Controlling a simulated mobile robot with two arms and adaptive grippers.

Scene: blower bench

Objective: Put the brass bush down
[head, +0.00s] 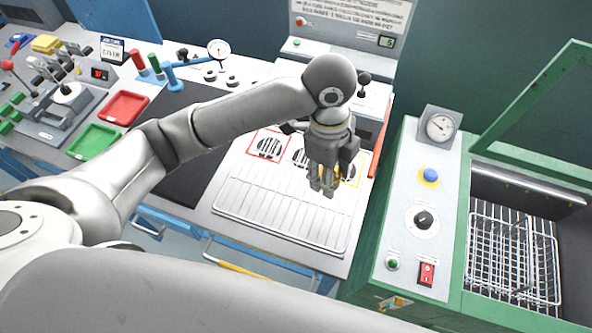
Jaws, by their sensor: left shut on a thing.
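My left gripper (324,187) points down over the white slatted panel of the blower bench, near its back edge. Its fingers are shut on the brass bush, of which they hide nearly all; only a small yellowish patch shows beside the fingers. I cannot tell whether the bush touches the panel or hangs just above it. Behind the gripper is a row of round black grilles; the left one has a red outlined square (267,146), the right one a yellow outlined square (352,171). The middle grille is partly covered by the gripper. My right gripper is out of view.
The slatted panel (285,212) is bare in front of the gripper. A green machine with an open lid and wire basket (512,255) stands to the right. A red tray (123,107), a green tray (94,140) and a dial gauge (219,49) are to the left.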

